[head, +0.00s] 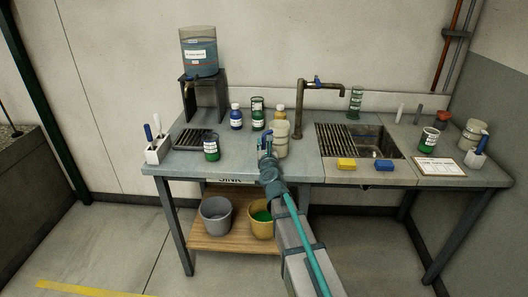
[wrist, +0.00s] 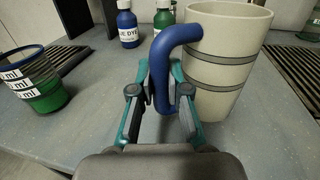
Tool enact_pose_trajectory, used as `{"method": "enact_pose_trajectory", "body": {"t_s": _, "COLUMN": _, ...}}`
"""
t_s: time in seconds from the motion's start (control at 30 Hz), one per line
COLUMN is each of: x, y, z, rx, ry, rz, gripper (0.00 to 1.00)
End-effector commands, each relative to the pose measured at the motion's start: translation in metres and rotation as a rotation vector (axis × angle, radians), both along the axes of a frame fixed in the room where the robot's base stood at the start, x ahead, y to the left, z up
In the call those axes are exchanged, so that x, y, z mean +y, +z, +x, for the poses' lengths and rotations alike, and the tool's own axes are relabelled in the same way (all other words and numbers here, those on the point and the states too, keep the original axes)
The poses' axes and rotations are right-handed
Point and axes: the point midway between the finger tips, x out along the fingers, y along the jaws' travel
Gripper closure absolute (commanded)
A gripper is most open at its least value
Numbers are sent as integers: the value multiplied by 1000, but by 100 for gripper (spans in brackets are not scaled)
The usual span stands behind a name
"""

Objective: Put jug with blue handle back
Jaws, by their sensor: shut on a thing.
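The jug with the blue handle is a cream, tapered jug (head: 281,140) with grey bands. It is upright over the middle of the counter, left of the sink. In the wrist view the jug (wrist: 228,62) is at the upper right and its blue handle (wrist: 165,55) comes down between my fingers. My gripper (wrist: 160,92) is shut on that handle. In the head view my gripper (head: 266,146) is just left of the jug and hides its handle. I cannot tell whether the jug's base touches the counter.
A green-filled beaker (head: 211,149) stands to the left. Blue (head: 236,118) and green (head: 257,120) dye bottles stand behind. The sink grate (head: 350,141), tap (head: 301,105) and yellow sponge (head: 346,164) are to the right. Another banded jug (head: 471,134) stands far right.

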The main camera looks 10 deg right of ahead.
Motion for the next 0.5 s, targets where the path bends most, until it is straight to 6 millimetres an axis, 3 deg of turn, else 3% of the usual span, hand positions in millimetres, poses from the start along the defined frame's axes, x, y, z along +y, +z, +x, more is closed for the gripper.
{"method": "enact_pose_trajectory", "body": {"t_s": 0.1, "x": 1, "y": -13, "z": 0, "rx": -1, "ry": 0, "rz": 0, "gripper": 100}}
{"method": "enact_pose_trajectory", "body": {"t_s": 0.5, "x": 1, "y": -15, "z": 0, "rx": -1, "ry": 0, "rz": 0, "gripper": 100}}
